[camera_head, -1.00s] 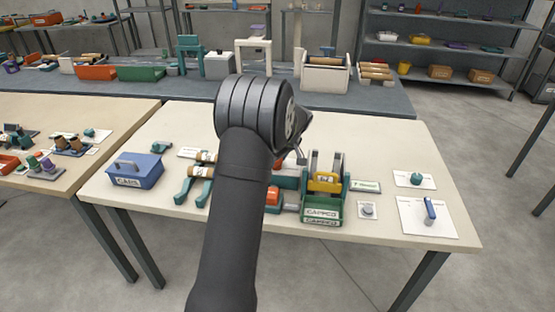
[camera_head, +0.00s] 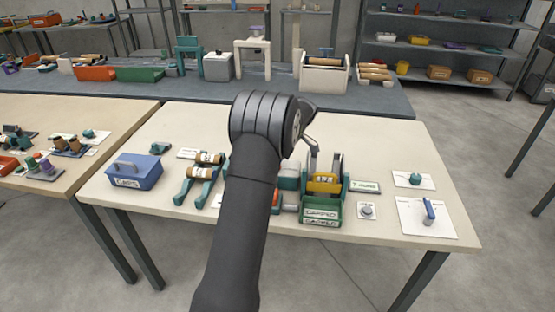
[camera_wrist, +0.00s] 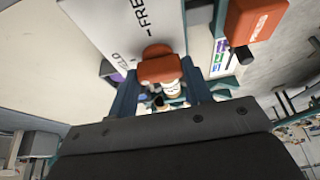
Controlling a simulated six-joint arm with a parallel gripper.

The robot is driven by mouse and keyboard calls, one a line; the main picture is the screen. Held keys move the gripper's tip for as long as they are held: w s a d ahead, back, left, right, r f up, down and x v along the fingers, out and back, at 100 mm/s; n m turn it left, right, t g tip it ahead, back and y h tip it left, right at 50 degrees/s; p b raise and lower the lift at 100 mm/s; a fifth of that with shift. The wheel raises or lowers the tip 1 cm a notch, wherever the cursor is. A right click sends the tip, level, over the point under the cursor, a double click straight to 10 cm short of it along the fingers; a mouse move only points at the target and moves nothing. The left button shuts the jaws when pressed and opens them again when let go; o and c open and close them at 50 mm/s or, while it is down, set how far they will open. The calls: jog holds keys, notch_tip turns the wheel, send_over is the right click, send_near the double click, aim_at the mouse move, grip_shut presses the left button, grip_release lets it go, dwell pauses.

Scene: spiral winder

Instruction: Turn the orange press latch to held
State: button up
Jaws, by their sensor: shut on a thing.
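The orange press latch (camera_wrist: 158,66) shows in the wrist view as a rounded orange knob in front of a white plate (camera_wrist: 130,28). The plate carries the words FREE and, partly covered, what reads as HELD. My gripper (camera_wrist: 162,88) has its two dark blue fingers on either side of the knob and is shut on it. The latch's lower part is hidden between the fingers. In the head view my arm covers the latch and the fingers.
A second orange block (camera_wrist: 256,18) stands at the upper right of the wrist view. In the head view, a green tray (camera_head: 322,213) is right of my arm. A blue box (camera_head: 136,172) and cork-coloured rolls on teal stands (camera_head: 199,187) are left. A blue-handled plate (camera_head: 428,214) is far right.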

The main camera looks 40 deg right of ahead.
dwell(0.4)
jog(key=o, duration=1)
jog(key=v, duration=1.7)
jog(key=shift+d+r, duration=0.1)
jog(key=shift+r, duration=0.15)
jog(key=shift+f, duration=0.1)
jog(key=x, duration=1.7)
jog(key=shift+f, duration=0.15)
